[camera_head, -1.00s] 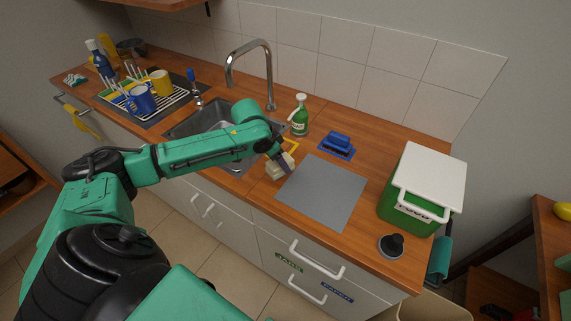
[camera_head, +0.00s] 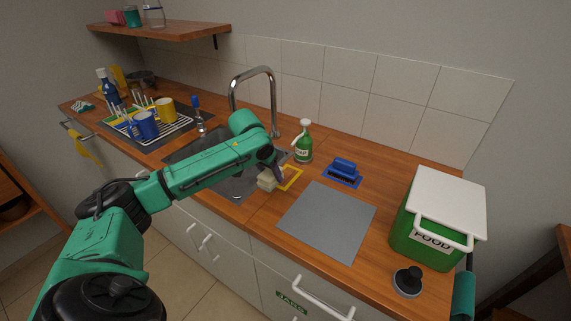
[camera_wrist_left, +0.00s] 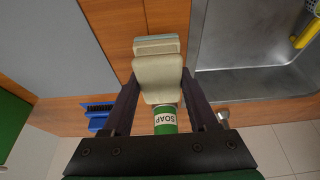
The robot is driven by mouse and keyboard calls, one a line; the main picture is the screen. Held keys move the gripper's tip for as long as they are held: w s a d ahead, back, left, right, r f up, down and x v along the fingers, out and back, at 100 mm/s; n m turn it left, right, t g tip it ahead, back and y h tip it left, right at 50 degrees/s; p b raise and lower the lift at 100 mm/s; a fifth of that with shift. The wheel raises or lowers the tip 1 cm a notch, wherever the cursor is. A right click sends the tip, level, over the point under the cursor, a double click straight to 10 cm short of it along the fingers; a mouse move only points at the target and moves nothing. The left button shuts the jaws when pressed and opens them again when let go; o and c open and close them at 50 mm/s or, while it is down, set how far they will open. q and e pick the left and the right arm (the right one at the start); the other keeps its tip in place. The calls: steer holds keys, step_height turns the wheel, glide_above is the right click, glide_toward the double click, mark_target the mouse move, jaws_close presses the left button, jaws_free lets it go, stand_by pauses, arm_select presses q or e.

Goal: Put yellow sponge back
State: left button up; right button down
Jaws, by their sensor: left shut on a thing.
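The pale yellow sponge (camera_head: 266,181) is in my left gripper (camera_head: 272,170), near the front right corner of the sink. It overlaps the left side of the yellow square outline (camera_head: 293,178) in the head view; I cannot tell whether it touches the counter. In the left wrist view the sponge (camera_wrist_left: 158,78), with a greyish pad at its far end, sits between both fingers of my left gripper (camera_wrist_left: 160,88). The outline is not clearly visible there. My right gripper is not in view.
The green soap bottle (camera_head: 303,142) stands behind the outline. A blue brush (camera_head: 344,168) lies on a blue outline to the right. A grey mat (camera_head: 327,222) is in front. The sink (camera_head: 240,188) is left. A green food bin (camera_head: 419,242) and dark round scrubber (camera_head: 408,281) stand right.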

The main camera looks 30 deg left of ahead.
arm_select(q)
steer(key=w+p, duration=0.1)
steer(key=w, duration=0.7)
steer(key=shift+w+d, duration=0.15)
step_height(320, 180, down, 3)
steer(key=shift+r+p, duration=0.1)
steer(key=shift+p, duration=0.55)
steer(key=shift+f, duration=0.4)
steer(key=shift+f, duration=0.1)
steer(key=o, duration=1.2)
steer(key=b+v, duration=0.1)
steer(key=v, duration=1.1)
